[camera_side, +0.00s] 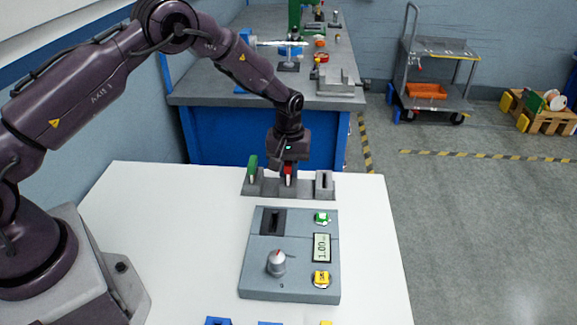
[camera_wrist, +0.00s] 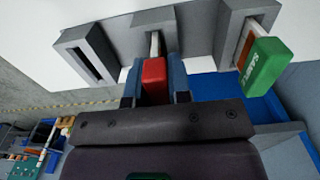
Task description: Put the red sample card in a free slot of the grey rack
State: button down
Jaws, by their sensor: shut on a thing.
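The grey rack (camera_side: 306,189) stands near the far edge of the white table, with three slotted holders in a row. My gripper (camera_side: 288,167) is above the middle holder and shut on the red sample card (camera_side: 288,178). In the wrist view, the card's red end (camera_wrist: 154,78) is between my fingers, and its pale part reaches into the middle holder; how deep it sits is hard to tell. A green card (camera_side: 252,168) stands in the left holder in the side view. The right holder (camera_side: 324,182) there has an empty slot, also visible in the wrist view (camera_wrist: 88,55).
A grey device (camera_side: 262,290) with a knob, display, dark slot and two buttons lies in front of the rack. Blue and yellow pieces show at the table's near edge. A blue workbench (camera_side: 220,135) stands behind. The table's right side is clear.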

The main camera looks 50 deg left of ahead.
jog(key=shift+f, duration=0.35)
jog(key=c, duration=0.7)
grip_release()
jog(key=shift+o, duration=0.2)
jog(key=shift+r, duration=4)
